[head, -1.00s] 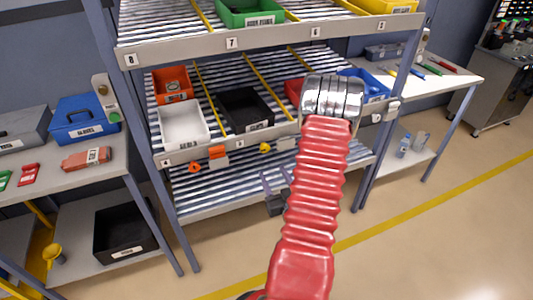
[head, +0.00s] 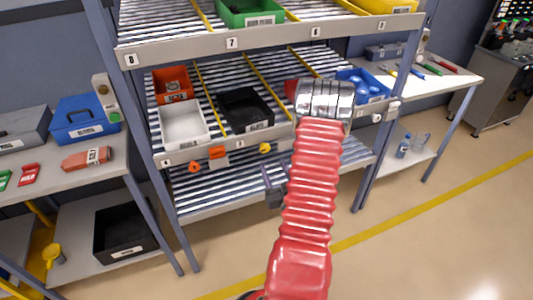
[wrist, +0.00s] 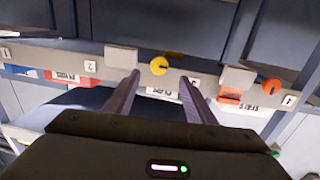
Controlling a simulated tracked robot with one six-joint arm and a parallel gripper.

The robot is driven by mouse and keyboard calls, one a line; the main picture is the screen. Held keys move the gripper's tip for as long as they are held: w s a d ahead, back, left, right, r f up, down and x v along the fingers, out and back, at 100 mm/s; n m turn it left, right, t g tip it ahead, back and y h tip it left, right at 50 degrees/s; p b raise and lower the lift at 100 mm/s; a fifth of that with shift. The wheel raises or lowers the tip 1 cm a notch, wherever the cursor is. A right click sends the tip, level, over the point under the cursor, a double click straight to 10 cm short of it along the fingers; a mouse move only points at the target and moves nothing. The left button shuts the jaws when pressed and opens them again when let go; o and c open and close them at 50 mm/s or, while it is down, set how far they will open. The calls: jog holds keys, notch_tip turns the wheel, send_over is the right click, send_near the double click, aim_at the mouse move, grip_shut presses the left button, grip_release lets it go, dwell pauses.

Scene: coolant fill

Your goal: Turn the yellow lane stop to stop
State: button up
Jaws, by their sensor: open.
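The yellow lane stop (head: 265,148) is a small round knob on the front rail of the middle shelf level. It also shows in the wrist view (wrist: 159,66), between and beyond my fingers. My gripper (wrist: 158,78) is open and empty, with its two dark fingers apart and the knob ahead of their tips, not touched. In the head view my gripper (head: 275,175) hangs below and in front of the rail, partly hidden by my red arm. An orange lane stop (head: 193,167) sits further left on the same rail and shows at the right in the wrist view (wrist: 271,87).
The rail carries a grey block (wrist: 121,56) beside the yellow knob and an orange block (wrist: 230,96) near the orange stop. A white bin (head: 183,125) and a black bin (head: 244,108) stand on the rollers above. The floor in front is clear.

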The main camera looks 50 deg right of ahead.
aim_at(265, 150)
jog(key=x, duration=0.9)
jog(key=shift+w+d, duration=0.1)
jog(key=shift+w, duration=0.1)
grip_shut()
dwell(0.3)
